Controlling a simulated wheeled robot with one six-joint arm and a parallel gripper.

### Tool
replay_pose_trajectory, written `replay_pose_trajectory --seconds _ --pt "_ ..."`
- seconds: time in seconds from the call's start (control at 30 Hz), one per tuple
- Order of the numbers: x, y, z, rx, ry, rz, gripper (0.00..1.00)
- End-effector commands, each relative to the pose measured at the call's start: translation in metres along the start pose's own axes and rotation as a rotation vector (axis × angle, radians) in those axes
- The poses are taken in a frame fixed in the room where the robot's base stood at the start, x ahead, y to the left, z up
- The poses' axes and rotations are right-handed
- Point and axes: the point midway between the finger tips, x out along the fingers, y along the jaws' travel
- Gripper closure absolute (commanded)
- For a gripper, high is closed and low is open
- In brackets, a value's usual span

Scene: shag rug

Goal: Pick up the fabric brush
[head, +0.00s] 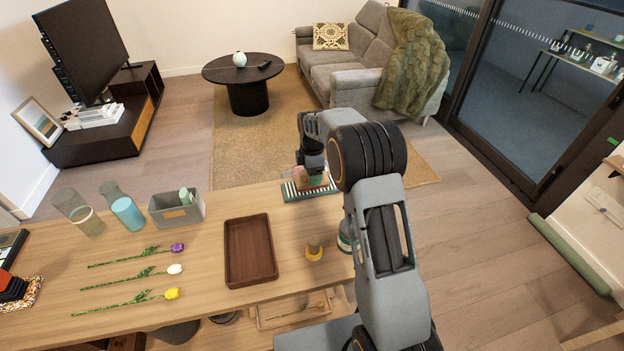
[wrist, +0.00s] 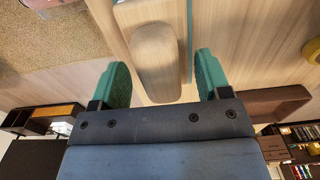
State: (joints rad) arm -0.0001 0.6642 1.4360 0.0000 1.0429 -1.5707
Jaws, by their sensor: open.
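A light wooden, rounded oblong piece (wrist: 156,62), which looks like the fabric brush, lies between the fingers of my gripper (wrist: 162,82) in the wrist view. The green finger pads stand apart on either side of it, with a gap to each. In the head view my gripper (head: 313,172) is over the far edge of the wooden table, at a green and white striped tray (head: 292,192). My arm and gripper hide most of that spot, so the brush cannot be made out clearly there.
A brown tray (head: 232,257), a grey bin (head: 160,212), a blue tumbler (head: 127,213) and several flowers (head: 150,270) are on the table (head: 205,305). Table surface between the flowers and the bin is clear.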

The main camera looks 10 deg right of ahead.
Motion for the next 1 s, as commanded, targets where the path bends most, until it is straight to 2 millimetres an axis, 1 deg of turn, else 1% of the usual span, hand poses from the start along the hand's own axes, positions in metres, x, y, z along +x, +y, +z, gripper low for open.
replay_pose_trajectory --seconds 0.1,0.3,0.87,1.0 --pt "0.0035 0.0003 0.0 0.0 0.0 0.002 0.3" --pt "0.0035 0.0003 -0.0001 0.0 0.0 0.002 0.31" --pt "0.0032 0.0002 -0.0001 0.0 0.0 0.002 0.84" --pt "0.0029 0.0004 -0.0001 0.0 0.0 0.002 0.85"
